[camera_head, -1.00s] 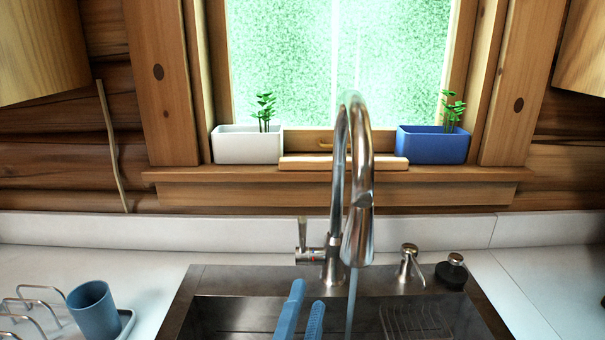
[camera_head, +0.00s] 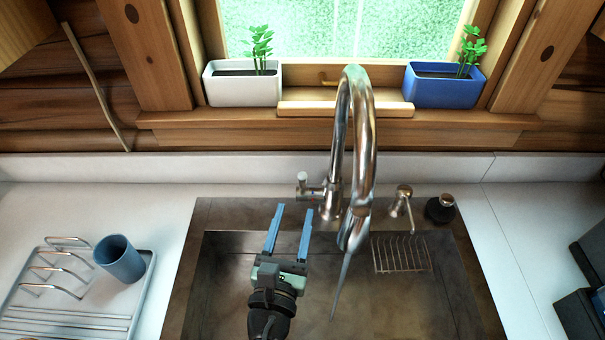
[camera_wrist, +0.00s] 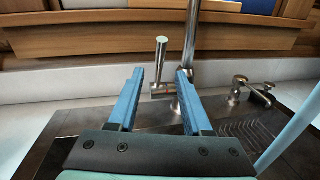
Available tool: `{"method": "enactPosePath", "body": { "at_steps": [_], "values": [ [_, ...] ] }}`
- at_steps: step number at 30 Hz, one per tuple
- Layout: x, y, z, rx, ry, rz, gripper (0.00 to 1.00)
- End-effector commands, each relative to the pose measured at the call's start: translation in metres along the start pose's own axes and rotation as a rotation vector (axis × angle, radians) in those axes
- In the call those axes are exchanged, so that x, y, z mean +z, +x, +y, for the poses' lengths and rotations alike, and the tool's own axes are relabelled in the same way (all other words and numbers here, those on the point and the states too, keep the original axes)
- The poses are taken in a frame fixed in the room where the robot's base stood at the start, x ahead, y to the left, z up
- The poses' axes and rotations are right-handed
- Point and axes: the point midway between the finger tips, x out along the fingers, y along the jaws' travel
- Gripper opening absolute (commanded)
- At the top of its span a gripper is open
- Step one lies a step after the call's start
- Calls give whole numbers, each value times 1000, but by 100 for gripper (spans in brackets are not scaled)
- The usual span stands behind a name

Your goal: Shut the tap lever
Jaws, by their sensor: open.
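The chrome tap (camera_head: 357,150) rises at the back of the sink, with a stream of water (camera_head: 340,285) coming from its spout. Its lever (camera_head: 303,181) is a short upright handle on the left side of the tap base. In the wrist view the lever (camera_wrist: 161,62) stands upright between my fingers and beyond their tips. My gripper (camera_head: 293,208) is open and empty, with two blue fingers pointing toward the lever from over the sink. In the wrist view my gripper (camera_wrist: 160,72) appears slightly below the lever's top; no contact is visible.
The dark metal sink (camera_head: 215,225) lies below my gripper. A soap dispenser (camera_head: 402,200) and a black-topped bottle (camera_head: 440,208) stand right of the tap. A blue cup (camera_head: 119,259) stands on a drying rack (camera_head: 60,318) at left. White and blue planters line the sill.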

Motion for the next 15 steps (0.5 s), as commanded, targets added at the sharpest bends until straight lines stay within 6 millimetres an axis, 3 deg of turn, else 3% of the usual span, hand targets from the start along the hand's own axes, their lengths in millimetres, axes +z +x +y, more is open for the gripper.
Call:
{"method": "enactPosePath", "body": {
  "at_steps": [9, 15],
  "values": [
    [2, 59, 0, -2, 2, -2, 50],
    [1, 82, 0, -1, 2, -1, 50]
  ]
}}
